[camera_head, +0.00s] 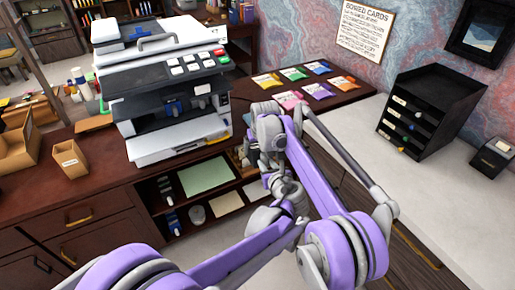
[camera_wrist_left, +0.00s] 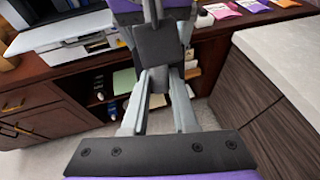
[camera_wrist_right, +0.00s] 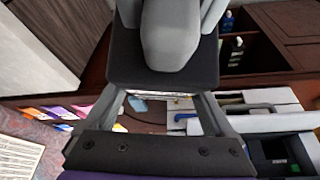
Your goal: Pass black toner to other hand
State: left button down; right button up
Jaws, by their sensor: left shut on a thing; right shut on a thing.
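The black toner is the dark block (camera_wrist_left: 158,45) in the middle of the left wrist view. My left gripper (camera_wrist_left: 158,82) has its fingers closed in on it. In the right wrist view, a broad black block (camera_wrist_right: 126,68) fills the upper middle, and my right gripper (camera_wrist_right: 162,94) reaches its base from both sides. A rounded grey part overlaps it there. In the head view, my left gripper (camera_head: 286,188) points up from below, close to the right arm's wrist. The purple and grey links hide most of the toner there.
A large printer (camera_head: 165,95) stands on the wooden desk, left of my arms. Coloured packets (camera_head: 292,98) lie at the back. A black tray rack (camera_head: 432,108) stands on the pale counter (camera_head: 425,180). Open shelves (camera_head: 205,190) with bottles and paper are below. The counter's near part is clear.

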pick_arm(q)
jog(key=shift+d, duration=0.1)
pick_arm(e)
jog(key=shift+a, duration=0.1)
jog(key=shift+c, duration=1.2)
pick_arm(q)
jog(key=c, duration=1.1)
grip_release()
pick_arm(e)
jog(key=shift+c, duration=0.8)
pick_arm(q)
jog(key=o, duration=0.5)
jog(key=shift+s, duration=0.1)
